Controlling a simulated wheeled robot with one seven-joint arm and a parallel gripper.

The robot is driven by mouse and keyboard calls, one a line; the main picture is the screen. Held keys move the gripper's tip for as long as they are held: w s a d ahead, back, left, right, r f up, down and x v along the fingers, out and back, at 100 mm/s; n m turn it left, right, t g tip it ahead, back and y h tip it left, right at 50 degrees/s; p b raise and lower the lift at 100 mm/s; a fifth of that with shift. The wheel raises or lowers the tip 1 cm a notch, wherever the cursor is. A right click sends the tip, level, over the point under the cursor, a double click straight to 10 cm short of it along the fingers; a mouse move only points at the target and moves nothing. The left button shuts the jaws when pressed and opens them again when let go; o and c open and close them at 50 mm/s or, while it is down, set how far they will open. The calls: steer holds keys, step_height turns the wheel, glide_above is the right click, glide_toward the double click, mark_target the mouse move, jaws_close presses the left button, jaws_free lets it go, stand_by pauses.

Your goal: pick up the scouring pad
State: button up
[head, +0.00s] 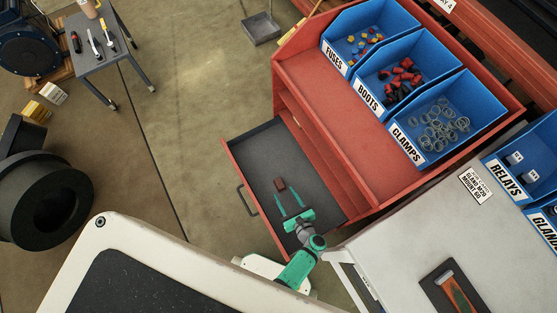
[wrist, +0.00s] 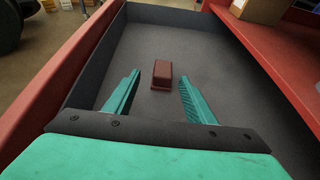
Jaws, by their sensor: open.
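The scouring pad is a small reddish-brown block (head: 280,184) lying on the dark floor of an open drawer (head: 258,152). In the wrist view the scouring pad (wrist: 162,75) lies a little ahead of the fingertips, roughly midway between them. My gripper (head: 284,196) is over the drawer with its green fingers spread and nothing between them. The fingers also show in the wrist view (wrist: 159,98), one on each side and short of the pad. The gap between fingers is wider than the pad.
The drawer's red front (head: 243,182) and dark side walls rise around the pad. The red cabinet (head: 330,130) stands to the right, with blue bins of fuses, boots and clamps (head: 438,118) on top. A grey worktop (head: 410,235) lies lower right. The drawer floor is otherwise clear.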

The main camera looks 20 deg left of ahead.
mark_target(280, 184)
steer(key=shift+w+x, duration=0.2)
steer(key=shift+x, duration=3.45)
steer(key=shift+d+r, duration=0.1)
steer(key=shift+r, duration=0.1)
steer(key=c, duration=1.1)
